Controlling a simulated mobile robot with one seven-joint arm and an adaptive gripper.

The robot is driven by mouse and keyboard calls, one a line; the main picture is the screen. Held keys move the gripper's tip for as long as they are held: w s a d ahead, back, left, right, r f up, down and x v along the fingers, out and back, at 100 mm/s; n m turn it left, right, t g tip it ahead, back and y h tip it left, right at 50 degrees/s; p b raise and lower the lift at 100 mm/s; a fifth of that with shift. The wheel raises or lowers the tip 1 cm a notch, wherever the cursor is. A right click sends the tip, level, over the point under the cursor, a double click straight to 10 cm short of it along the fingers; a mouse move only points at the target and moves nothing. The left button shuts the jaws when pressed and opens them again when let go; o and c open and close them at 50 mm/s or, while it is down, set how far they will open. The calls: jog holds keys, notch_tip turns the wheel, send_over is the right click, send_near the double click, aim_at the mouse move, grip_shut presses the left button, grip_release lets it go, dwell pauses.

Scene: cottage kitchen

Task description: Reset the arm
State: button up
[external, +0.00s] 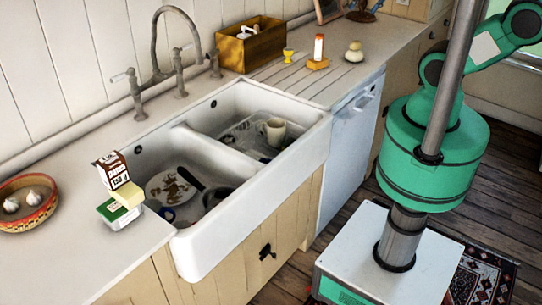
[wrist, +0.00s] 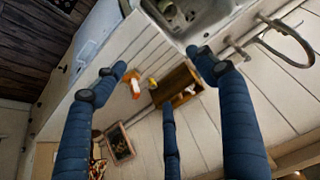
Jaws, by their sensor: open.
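In the external view my green arm rises at the right and leaves the picture at the top right, so the gripper is out of that picture.
A white double sink (external: 284,143) holds a mug (external: 274,131), a plate and a dark pan. A patterned bowl (external: 42,217) with garlic and several cartons stand left of it. The wooden box (external: 262,50), egg cup (external: 289,55) and candle (external: 318,50) stand behind. Floor shows at right.

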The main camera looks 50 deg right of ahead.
jog(key=shift+f+b, duration=2)
jog(key=shift+f, duration=0.1)
jog(key=shift+f, duration=0.1)
